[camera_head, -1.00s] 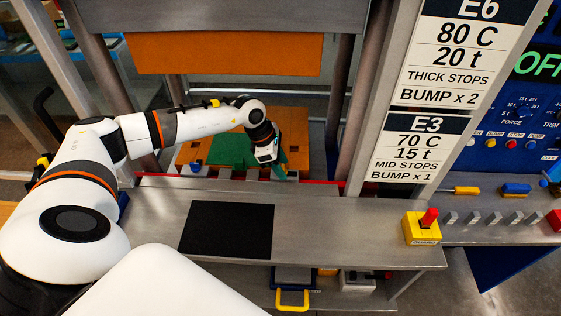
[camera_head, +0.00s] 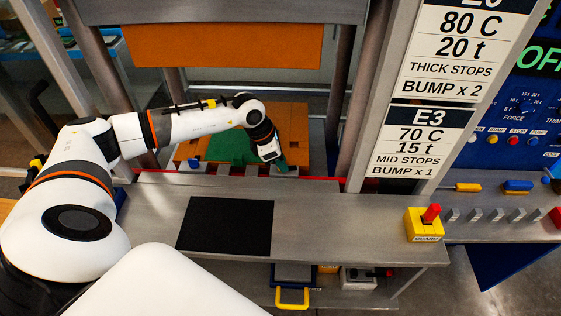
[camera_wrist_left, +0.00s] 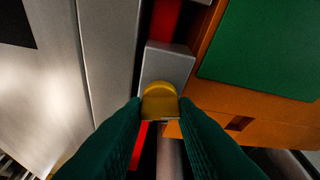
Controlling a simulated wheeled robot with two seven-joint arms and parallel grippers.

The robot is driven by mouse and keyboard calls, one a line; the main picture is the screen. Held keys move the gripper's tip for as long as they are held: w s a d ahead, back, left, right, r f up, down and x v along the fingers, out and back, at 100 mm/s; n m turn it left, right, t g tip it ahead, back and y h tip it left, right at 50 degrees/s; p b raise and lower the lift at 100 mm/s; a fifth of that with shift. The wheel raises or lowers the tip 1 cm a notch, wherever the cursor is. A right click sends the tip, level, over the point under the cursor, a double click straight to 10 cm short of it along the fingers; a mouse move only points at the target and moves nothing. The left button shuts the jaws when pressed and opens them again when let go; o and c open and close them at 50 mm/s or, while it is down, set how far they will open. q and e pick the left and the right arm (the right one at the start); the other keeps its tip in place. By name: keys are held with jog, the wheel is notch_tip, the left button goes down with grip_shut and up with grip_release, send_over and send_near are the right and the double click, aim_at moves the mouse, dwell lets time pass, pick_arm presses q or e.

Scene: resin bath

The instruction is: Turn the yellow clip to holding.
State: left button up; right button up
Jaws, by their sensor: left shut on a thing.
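The yellow clip (camera_wrist_left: 160,101) shows in the left wrist view, at the end of a grey block (camera_wrist_left: 168,64) beside the orange plate. My left gripper (camera_wrist_left: 160,118) has its green fingers on both sides of the clip and is shut on it. In the head view my left gripper (camera_head: 277,163) is at the right front part of the orange plate, and the clip is hidden there. The clip's turn position is hard to tell. My right gripper is not in view.
The orange plate (camera_head: 293,124) carries a green sheet (camera_head: 228,148) between the press columns. An orange block (camera_head: 222,47) hangs above. A black mat (camera_head: 226,226) lies on the grey front shelf.

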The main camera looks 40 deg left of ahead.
pick_arm(q)
jog(key=shift+f+n+t+b, duration=0.25)
jog(key=shift+n+t+b, duration=0.15)
jog(key=shift+n+b, duration=0.4)
jog(key=n+y+b, duration=0.1)
jog(key=n+b, duration=0.2)
jog(key=n+y+b, duration=0.1)
jog(key=n+b, duration=0.2)
jog(key=n+y+b, duration=0.2)
jog(key=n+b, duration=0.1)
jog(key=shift+d+t+b, duration=0.3)
jog(key=shift+t+b, duration=0.05)
jog(key=shift+t, duration=0.05)
jog(key=shift+r+n+g+y+b, duration=0.15)
jog(key=shift+n+y+b, duration=0.25)
jog(key=shift+n+b, duration=0.6)
jog(key=shift+r+n+g+y+b, duration=0.15)
jog(key=shift+n+y+b, duration=0.35)
jog(key=shift+n, duration=0.8)
jog(key=o, duration=1)
